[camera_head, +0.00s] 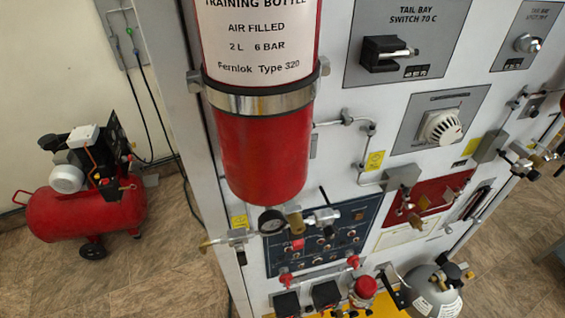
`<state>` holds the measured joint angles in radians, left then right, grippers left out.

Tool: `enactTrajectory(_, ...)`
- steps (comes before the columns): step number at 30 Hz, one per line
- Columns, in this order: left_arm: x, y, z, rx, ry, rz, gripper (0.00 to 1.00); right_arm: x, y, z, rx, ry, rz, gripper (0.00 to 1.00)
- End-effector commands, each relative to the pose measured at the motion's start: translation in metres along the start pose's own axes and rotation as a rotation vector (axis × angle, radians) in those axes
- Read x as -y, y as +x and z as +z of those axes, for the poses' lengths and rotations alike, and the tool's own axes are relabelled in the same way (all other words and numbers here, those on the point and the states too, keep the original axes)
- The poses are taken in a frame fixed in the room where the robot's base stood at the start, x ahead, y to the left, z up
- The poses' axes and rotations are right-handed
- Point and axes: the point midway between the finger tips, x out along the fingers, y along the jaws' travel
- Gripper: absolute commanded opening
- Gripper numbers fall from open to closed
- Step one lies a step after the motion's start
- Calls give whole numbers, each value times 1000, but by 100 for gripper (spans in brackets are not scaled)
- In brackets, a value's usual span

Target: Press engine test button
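A dark blue control panel (350,236) is on the front of the grey trainer wall, low in the middle of the view. It carries several small switches and knobs and a small red part (298,245). Its labels are too small to read, so I cannot tell which control is the engine test button. The red training bottle (262,150), a pressure gauge (271,221) and brass and metal fittings (295,219) cover part of the panel's upper left. Neither of my grippers shows in this view.
A red panel (425,200) with brass parts is right of the blue one. Below are red knobs (365,287), black boxes (286,303) and a grey bottle (432,290). A red compressor (75,210) stands at left. Tiled floor (165,275) between is mostly clear.

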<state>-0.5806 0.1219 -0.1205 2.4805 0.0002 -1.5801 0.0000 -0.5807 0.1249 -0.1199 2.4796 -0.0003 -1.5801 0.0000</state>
Motion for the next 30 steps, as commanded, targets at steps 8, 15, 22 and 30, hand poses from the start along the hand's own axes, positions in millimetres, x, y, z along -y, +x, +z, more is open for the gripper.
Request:
enactTrajectory(8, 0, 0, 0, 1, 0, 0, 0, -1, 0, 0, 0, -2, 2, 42)
enactTrajectory(15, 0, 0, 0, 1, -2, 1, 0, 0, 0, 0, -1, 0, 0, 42)
enactTrajectory(22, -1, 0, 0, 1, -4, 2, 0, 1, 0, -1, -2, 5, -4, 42)
enactTrajectory(30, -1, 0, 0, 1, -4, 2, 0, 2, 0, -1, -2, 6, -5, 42)
